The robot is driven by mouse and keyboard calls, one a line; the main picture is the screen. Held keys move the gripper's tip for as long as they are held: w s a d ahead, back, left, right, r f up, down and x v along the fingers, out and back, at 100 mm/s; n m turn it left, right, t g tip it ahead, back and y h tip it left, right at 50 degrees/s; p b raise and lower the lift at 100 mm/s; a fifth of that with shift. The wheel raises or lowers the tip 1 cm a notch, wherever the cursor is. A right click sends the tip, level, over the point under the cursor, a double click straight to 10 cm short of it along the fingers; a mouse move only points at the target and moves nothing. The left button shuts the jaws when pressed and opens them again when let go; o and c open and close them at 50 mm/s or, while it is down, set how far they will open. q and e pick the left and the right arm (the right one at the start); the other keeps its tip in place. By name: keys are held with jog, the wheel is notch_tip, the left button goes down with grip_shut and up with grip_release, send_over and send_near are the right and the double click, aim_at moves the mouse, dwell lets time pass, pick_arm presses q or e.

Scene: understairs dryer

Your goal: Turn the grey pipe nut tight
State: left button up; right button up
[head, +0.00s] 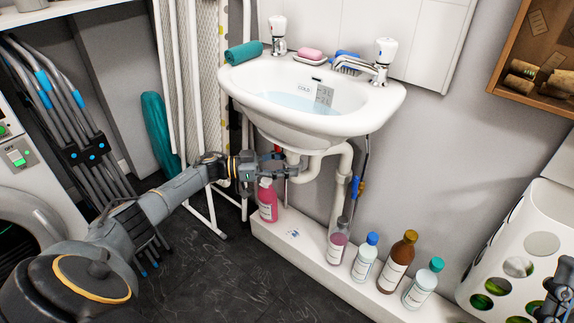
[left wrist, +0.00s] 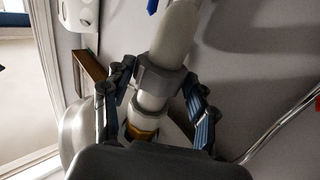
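The grey pipe nut (left wrist: 158,80) sits around the white waste pipe (left wrist: 174,45) in the left wrist view. My left gripper (left wrist: 158,72) is open, with one finger on each side of the nut. The fingertips are close to it; I cannot tell whether either touches. In the head view my left gripper (head: 287,172) is under the basin, at the white pipework (head: 315,165), and hides the nut there. My right gripper (head: 558,285) shows only in part at the lower right edge, and its fingers are not clear.
The white basin (head: 310,115) hangs just above my left gripper. A pink bottle (head: 267,203) stands close below it. Several bottles, one of them brown (head: 397,262), stand along the white ledge (head: 300,247). A white holed basket (head: 522,245) is at the right. The dark floor in front is clear.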

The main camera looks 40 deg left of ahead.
pick_arm(q)
jog(key=shift+o, duration=0.9)
jog(key=shift+s+a, duration=0.1)
jog(key=v, duration=1.1)
jog(key=shift+s+a, duration=0.2)
jog(key=shift+a, duration=0.15)
